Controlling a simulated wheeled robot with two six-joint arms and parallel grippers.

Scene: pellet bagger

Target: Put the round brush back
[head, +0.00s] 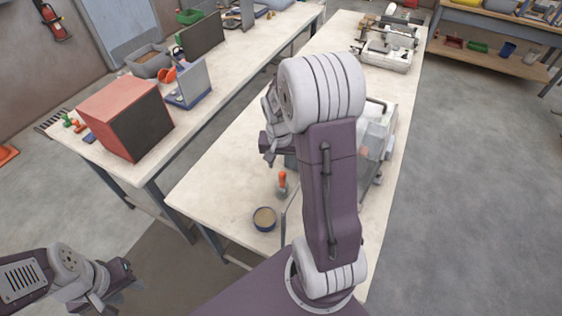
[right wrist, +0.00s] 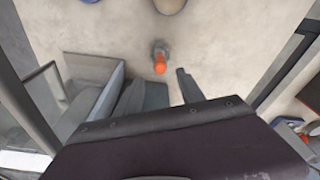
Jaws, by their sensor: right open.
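A small upright thing with an orange top and a grey lower part, which looks like the round brush (head: 282,182), stands on the near bench. It also shows in the right wrist view (right wrist: 160,60), just beyond and between the fingertips, apart from them. My right gripper (right wrist: 162,88) is open and empty. In the head view the right gripper (head: 268,155) is partly hidden by my arm, above and behind the brush. My left gripper (head: 130,272) is low at the left, off the benches; its finger opening is unclear.
A round tin with a tan top (head: 264,218) stands near the brush. A clear-sided machine (head: 376,140) is to the right, partly behind my arm. A red and black box (head: 125,115) and a laptop (head: 190,85) sit on the left bench. The bench's left part is clear.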

